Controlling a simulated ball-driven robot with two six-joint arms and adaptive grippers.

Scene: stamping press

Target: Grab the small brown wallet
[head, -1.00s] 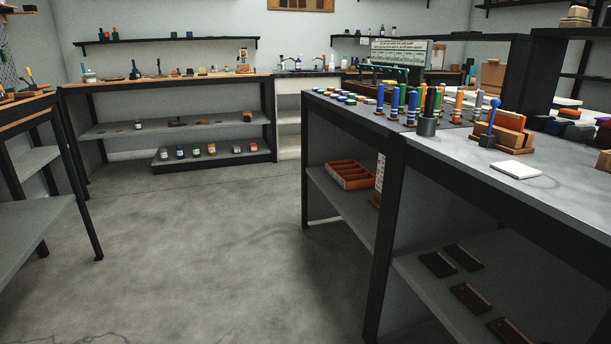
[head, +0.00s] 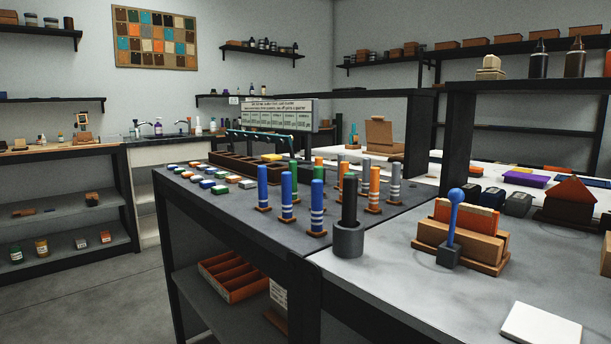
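I cannot pick out the small brown wallet with certainty. A dark brown item with a pointed red-brown top (head: 570,200) stands on the right worktable, near the right edge of the head view; it may be a leather piece. A wooden holder (head: 460,244) with tan and orange upright pieces stands on the near worktable. Neither of my grippers is in view.
The near worktable (head: 390,290) fills the lower right. Floor (head: 100,305) is clear at left.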

